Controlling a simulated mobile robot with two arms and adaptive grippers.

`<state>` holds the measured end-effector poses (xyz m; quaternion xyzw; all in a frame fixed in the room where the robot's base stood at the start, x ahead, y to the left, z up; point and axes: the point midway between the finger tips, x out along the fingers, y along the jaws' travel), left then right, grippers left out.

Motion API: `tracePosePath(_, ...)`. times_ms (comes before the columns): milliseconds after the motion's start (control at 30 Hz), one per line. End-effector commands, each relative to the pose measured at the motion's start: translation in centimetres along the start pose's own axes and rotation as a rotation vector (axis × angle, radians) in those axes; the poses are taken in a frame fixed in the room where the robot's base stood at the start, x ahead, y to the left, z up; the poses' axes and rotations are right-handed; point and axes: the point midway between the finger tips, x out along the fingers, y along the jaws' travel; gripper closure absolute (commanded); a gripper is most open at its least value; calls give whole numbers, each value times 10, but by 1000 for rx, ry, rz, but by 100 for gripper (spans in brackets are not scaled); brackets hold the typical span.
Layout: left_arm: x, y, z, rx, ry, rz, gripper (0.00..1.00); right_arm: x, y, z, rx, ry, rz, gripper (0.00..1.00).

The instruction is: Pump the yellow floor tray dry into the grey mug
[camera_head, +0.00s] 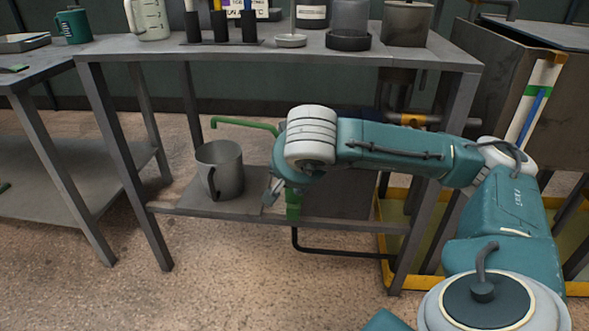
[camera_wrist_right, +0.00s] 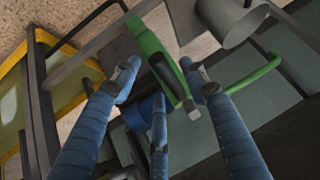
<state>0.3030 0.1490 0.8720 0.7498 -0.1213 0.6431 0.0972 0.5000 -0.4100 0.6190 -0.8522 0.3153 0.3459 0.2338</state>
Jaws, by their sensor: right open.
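The grey mug (camera_head: 226,178) stands upright on the lower shelf of the bench; its rim also shows in the right wrist view (camera_wrist_right: 228,22). A green pump (camera_head: 293,207) stands right of it, partly hidden by my right arm. Its green spout (camera_head: 243,123) reaches left, its tip above the mug. In the right wrist view the green pump body (camera_wrist_right: 150,42) and a black grip (camera_wrist_right: 167,74) lie between and beyond the spread fingers of my right gripper (camera_wrist_right: 163,87), which is open. The yellow floor tray (camera_head: 381,235) is at the right under the bench; its liquid level is unclear.
A black hose (camera_head: 340,251) runs from the pump towards the tray. Bench legs (camera_head: 125,170) flank the shelf (camera_head: 185,207). Bottles and containers crowd the bench top (camera_head: 270,55). A second table (camera_head: 30,75) stands left. The floor in front is clear.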

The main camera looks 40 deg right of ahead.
Motion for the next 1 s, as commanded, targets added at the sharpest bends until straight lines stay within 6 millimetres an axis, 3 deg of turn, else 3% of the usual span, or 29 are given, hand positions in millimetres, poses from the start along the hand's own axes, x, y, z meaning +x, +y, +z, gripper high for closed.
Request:
tracePosePath(200,0,0,0,0,1,1,64,-49,-2,0,-1,1,-7,56)
tracePosePath(400,0,0,0,0,1,1,64,-76,-2,1,0,-1,-4,56)
tracePosePath(767,0,0,0,-1,1,1,64,-83,0,1,-1,-2,0,56)
tracePosePath(867,0,0,0,-1,2,2,64,-82,-4,3,-2,-8,-10,64)
tracePosePath(967,0,1,0,-1,3,2,64,-77,-31,19,-5,-56,-90,64)
tracePosePath(1000,0,1,0,-1,4,3,64,-75,-52,32,-5,-95,-152,64)
